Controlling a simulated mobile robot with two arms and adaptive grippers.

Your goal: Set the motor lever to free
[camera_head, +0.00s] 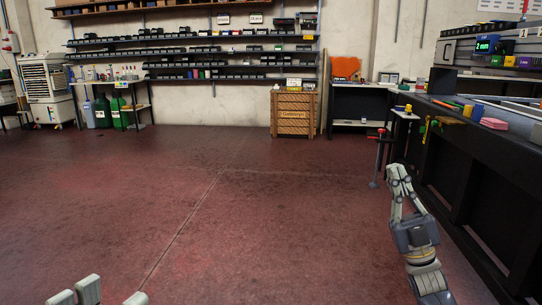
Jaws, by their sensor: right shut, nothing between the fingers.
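My right gripper (398,174) is shut and empty at the right, with its fingers pointing up and away from me. I cannot make out a motor lever with certainty.
The workbench runs along the right side, with pink cloths (494,123), coloured blocks and a machine with a green display (485,46) on it. The red floor (200,200) is clear.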

